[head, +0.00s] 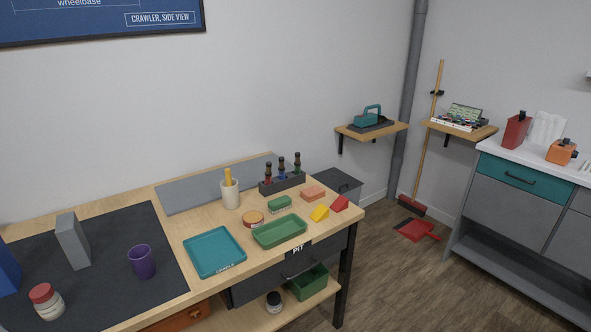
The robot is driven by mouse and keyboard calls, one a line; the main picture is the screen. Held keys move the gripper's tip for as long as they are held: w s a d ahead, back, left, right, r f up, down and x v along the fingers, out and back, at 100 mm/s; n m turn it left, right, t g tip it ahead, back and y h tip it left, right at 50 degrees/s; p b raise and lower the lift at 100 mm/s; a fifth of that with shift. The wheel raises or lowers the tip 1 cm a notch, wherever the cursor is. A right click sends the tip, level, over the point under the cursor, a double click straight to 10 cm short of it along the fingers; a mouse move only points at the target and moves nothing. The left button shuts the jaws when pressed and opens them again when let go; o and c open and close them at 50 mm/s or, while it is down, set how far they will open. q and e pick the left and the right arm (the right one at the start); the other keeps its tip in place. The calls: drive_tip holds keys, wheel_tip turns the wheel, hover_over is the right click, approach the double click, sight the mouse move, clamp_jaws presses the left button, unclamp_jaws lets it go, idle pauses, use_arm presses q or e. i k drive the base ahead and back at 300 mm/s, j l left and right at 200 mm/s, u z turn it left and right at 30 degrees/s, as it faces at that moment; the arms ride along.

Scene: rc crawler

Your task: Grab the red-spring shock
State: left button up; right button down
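A dark rack (284,184) near the far right part of the wooden workbench holds three upright dark-topped items that look like shocks. The leftmost, with red low on its body, looks like the red-spring shock (267,174). Beside it stand one with blue (281,170) and one with green (297,164). The lower ends are hidden in the rack. Neither of my grippers is in the head view.
A purple cup (141,272) and a grey block (68,246) stand on the dark mat (105,235).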

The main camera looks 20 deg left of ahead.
sight(268, 172)
drive_tip(key=u, duration=0.7)
drive_tip(key=i+l+u, duration=0.15)
drive_tip(key=u, duration=0.2)
drive_tip(key=i+l+u, duration=0.1)
drive_tip(key=l+u, duration=0.15)
drive_tip(key=u, duration=0.15)
drive_tip(key=l+u, duration=0.35)
drive_tip(key=i+l+u, duration=0.1)
drive_tip(key=l+u, duration=0.15)
drive_tip(key=l, duration=0.15)
drive_tip(key=l+u, duration=0.25)
drive_tip(key=l, duration=0.15)
drive_tip(key=l+u, duration=0.15)
drive_tip(key=l, duration=0.85)
drive_tip(key=k+l+u, duration=0.15)
drive_tip(key=l, duration=0.85)
